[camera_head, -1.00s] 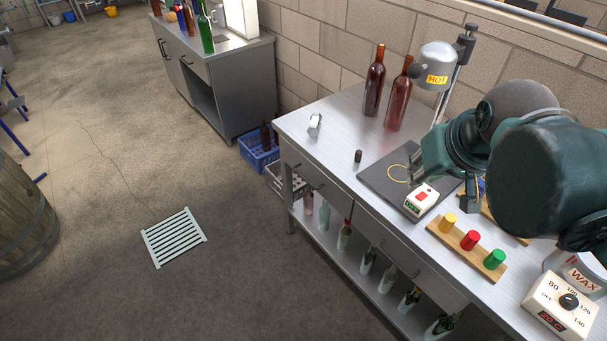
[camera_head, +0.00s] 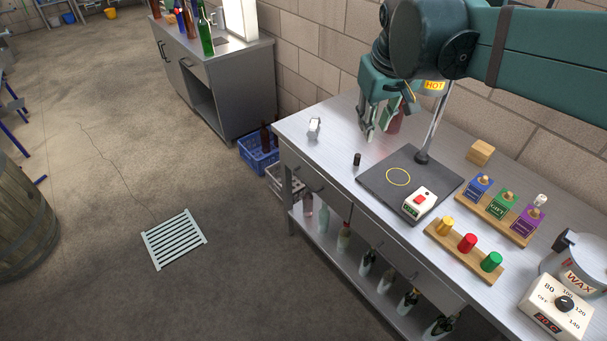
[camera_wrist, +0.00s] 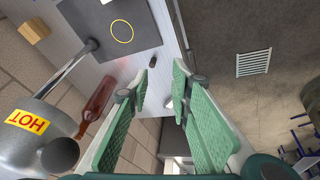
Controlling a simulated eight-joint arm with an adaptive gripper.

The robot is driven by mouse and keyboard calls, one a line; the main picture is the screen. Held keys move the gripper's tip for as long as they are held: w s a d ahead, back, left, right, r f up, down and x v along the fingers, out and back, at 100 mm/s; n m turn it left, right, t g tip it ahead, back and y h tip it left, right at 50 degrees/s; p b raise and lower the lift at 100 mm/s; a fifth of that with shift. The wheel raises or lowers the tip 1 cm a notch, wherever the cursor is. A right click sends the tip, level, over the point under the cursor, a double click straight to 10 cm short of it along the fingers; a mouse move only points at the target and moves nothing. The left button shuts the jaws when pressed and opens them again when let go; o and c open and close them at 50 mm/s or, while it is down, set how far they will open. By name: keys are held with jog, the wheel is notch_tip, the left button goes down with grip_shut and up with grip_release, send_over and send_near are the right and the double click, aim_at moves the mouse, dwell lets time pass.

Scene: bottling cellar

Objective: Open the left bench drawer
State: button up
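The left drawer is not clearly visible in the wrist view.
A red bottle (camera_wrist: 97,105) stands near my gripper. Crates (camera_head: 258,155) sit left of the bench; floor in front is clear.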

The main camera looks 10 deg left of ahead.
jog(key=w+a+f+n+g, duration=0.1)
jog(key=w+a+f+n, duration=0.1)
jog(key=w+a, duration=0.75)
jog(key=n+g+h+p, duration=0.1)
jog(key=n+h+p, duration=0.1)
send_over(304, 181)
jog(key=s+a, duration=0.1)
notch_tip(304, 181, down, 4)
jog(key=f, duration=0.1)
notch_tip(304, 181, down, 24)
jog(key=shift+a, duration=0.2)
jog(key=shift+s+f, duration=0.1)
jog(key=shift+b+x, duration=0.9)
jog(key=shift+x, duration=2.8)
jog(key=shift+s+a, duration=0.1)
jog(key=shift+a, duration=0.05)
jog(key=shift+c, duration=0.5)
grip_shut()
